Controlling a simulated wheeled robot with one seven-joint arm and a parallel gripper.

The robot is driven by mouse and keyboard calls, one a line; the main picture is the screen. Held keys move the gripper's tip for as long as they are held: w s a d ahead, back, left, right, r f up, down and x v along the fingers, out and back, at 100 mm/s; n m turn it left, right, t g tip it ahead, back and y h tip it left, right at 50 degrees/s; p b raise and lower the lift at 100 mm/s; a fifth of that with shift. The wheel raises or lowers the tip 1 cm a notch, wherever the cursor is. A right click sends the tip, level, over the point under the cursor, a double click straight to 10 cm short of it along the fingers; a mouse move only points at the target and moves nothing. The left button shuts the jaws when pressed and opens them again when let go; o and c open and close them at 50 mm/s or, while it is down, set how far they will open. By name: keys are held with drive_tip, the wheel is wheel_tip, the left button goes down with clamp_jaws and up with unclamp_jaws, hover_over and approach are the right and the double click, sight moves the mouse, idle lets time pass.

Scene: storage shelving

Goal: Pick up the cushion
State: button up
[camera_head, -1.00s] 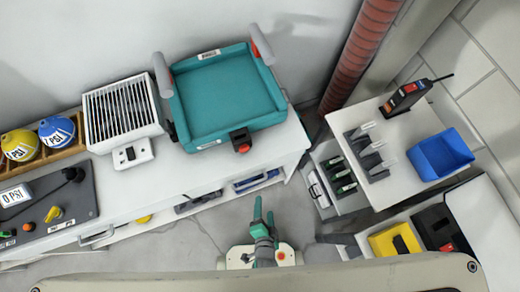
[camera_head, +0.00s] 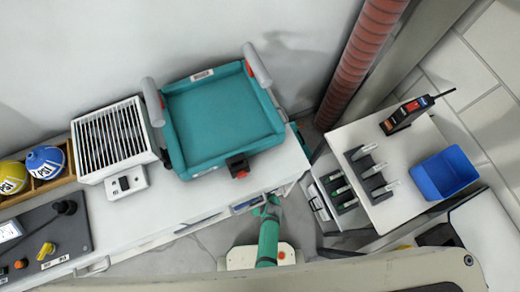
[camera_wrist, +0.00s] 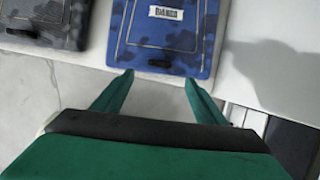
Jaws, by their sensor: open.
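A flat blue camouflage cushion (camera_wrist: 165,30) with a white label lies on a pale shelf at the top of the wrist view. A dark grey camouflage cushion (camera_wrist: 45,22) lies to its left. In the head view only a small blue piece of the first cushion (camera_head: 246,205) shows on the lower shelf under the counter. My gripper (camera_wrist: 158,78) is open and empty. Its two green fingers point at the blue cushion's near edge and look close to it; contact cannot be told. My gripper (camera_head: 268,208) also shows in the head view at the counter's front edge.
A teal padded seat (camera_head: 222,120) with grey armrests and a white grille box (camera_head: 113,140) stand on the counter (camera_head: 150,210) above. A side table at right holds a blue bin (camera_head: 445,173) and a radio (camera_head: 408,113). A red pipe (camera_head: 362,65) rises behind.

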drive_tip(key=shift+x, duration=5.35)
drive_tip(key=shift+w, duration=0.1)
drive_tip(key=shift+c, duration=0.6)
